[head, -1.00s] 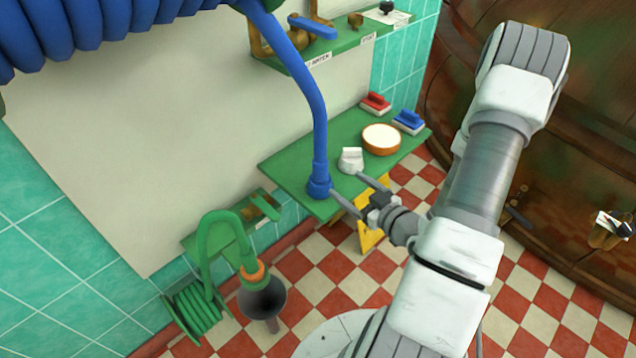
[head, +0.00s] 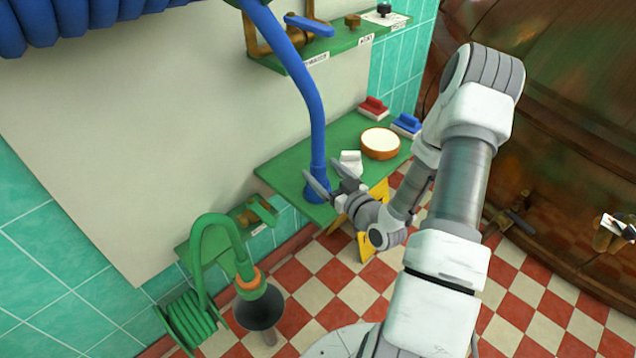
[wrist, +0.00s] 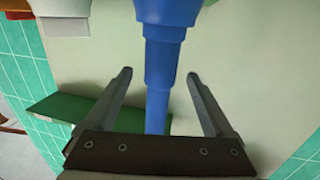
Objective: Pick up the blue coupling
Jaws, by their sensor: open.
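The blue coupling (head: 316,193) is at the lower end of a blue hose (head: 312,110) that hangs down to the green table. It stands near the table's front corner, partly hidden by my gripper. My gripper (head: 322,169) is open and empty, its fingertips at the coupling's upper part or just above it. In the wrist view the stepped blue coupling (wrist: 165,38) runs between the two spread fingers (wrist: 159,72), with a gap on each side. I cannot tell how far the fingers reach past it.
The green table (head: 290,172) also holds a white object (head: 350,160), a round wood-rimmed item (head: 380,143), and red (head: 374,107) and blue (head: 406,124) brushes. A valve shelf (head: 330,48) is above. A green hose (head: 215,225) with a dark funnel is lower left.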

